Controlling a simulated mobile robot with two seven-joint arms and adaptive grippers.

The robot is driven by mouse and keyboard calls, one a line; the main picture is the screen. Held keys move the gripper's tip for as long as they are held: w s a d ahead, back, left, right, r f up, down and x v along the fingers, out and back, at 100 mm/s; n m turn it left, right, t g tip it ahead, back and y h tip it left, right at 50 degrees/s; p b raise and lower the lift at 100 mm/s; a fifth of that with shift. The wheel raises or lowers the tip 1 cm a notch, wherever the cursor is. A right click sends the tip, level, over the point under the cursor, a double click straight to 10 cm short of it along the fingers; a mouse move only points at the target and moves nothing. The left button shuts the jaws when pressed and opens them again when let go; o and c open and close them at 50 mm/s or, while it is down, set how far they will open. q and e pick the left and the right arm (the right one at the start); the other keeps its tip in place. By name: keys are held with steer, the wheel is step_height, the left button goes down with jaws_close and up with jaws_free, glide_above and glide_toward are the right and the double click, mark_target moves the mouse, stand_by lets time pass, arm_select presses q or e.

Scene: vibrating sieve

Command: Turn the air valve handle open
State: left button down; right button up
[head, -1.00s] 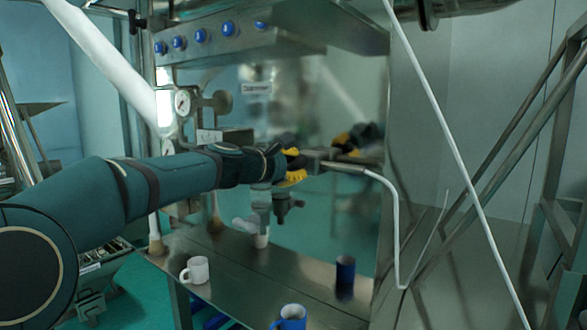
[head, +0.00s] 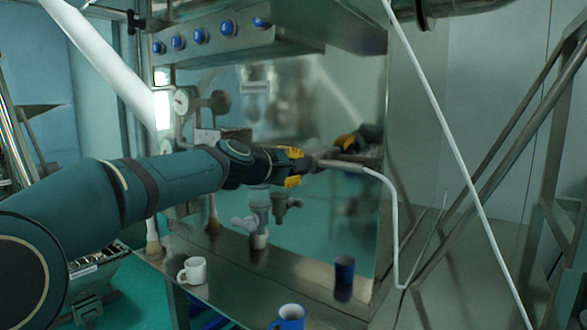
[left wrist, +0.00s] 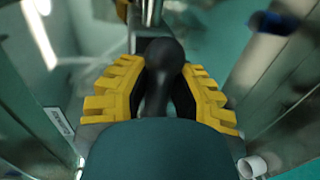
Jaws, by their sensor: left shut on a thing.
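My left gripper (head: 300,167) reaches in from the left, level, in front of the steel panel. In the left wrist view its yellow-padded fingers (left wrist: 165,88) are closed around a black rounded handle (left wrist: 161,62), which appears to be the air valve handle. The handle stands upright between the pads, with a metal part behind its top. In the head view the gripper hides most of the handle. A metal fitting (head: 343,165) with a white hose (head: 396,230) lies just right of the fingertips. My right gripper is not in view.
A pressure gauge (head: 181,101) and blue buttons (head: 200,36) are above. Pipe valves (head: 258,205) hang below the gripper. The polished panel reflects the gripper.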

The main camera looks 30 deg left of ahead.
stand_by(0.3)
arm_select(q)
steer(key=c, duration=0.8)
jaws_free()
steer(key=shift+s, duration=0.1)
steer(key=v, duration=1.2)
